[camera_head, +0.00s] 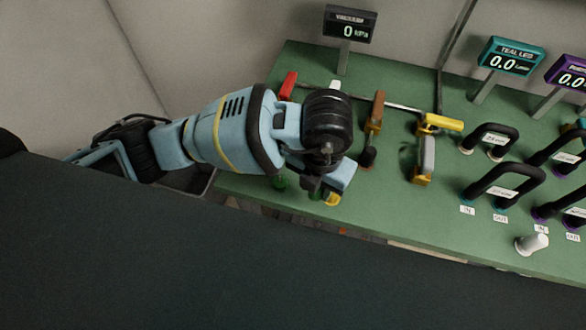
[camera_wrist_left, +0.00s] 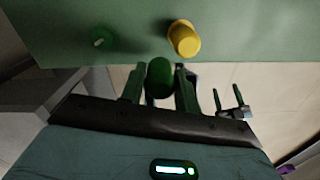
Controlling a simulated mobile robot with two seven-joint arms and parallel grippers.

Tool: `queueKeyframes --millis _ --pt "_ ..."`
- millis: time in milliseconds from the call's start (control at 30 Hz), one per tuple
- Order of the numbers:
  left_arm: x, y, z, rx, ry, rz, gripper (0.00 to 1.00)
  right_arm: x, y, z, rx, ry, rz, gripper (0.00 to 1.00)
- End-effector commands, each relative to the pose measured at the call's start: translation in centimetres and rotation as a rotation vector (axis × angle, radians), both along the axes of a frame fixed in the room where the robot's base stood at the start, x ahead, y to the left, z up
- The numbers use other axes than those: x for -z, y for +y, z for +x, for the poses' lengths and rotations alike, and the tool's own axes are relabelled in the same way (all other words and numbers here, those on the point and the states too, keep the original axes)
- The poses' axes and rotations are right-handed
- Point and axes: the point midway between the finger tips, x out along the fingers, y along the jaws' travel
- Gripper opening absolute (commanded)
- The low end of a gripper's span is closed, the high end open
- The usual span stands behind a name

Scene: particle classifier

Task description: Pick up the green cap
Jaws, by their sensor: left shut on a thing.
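The green cap (camera_wrist_left: 159,78) sits between the two fingers of my left gripper (camera_wrist_left: 160,88) in the left wrist view. The fingers are shut on its sides. The cap appears just off the edge of the green table (camera_wrist_left: 60,30). In the head view, my left gripper (camera_head: 325,190) is over the table's near left edge, and my wrist hides most of the cap. A round green piece with a pale centre (camera_wrist_left: 103,38) stands on the table near the gripper. A yellow cap (camera_wrist_left: 184,38) stands just ahead of the gripper. My right gripper is not recognisable in either view.
Red (camera_head: 288,84), brown (camera_head: 376,110) and yellow (camera_head: 440,122) handled parts stand farther back. Black handles (camera_head: 489,137) and a white knob (camera_head: 531,244) are at the right. Displays (camera_head: 349,25) line the back. A two-pronged part (camera_wrist_left: 234,108) shows over the floor; I cannot identify it.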

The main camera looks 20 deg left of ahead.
Motion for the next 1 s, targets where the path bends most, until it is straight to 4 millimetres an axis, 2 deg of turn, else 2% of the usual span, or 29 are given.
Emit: queueKeyframes --millis 33,200,400,600,1000 --pt "0.0 -1.1 -0.4 0.004 0.002 -0.003 0.1 0.2 0.0 -0.2 -0.002 0.004 -0.001 0.59" --pt "-0.3 -3.6 -1.3 0.003 0.001 -0.001 0.1 0.4 0.0 -0.3 -0.002 0.007 0.0 0.59" --pt "-0.5 -5.6 -2.1 0.001 0.001 -0.001 0.1 0.5 0.0 -0.2 -0.002 0.006 0.0 0.59" --pt "-0.6 -6.4 -2.4 0.0 0.0 0.001 0.1 0.6 0.0 -0.1 -0.002 0.005 0.0 0.59" --pt "-0.7 -6.5 -2.4 -0.001 0.0 0.001 0.1 0.6 0.0 -0.1 -0.002 0.006 0.0 0.59"
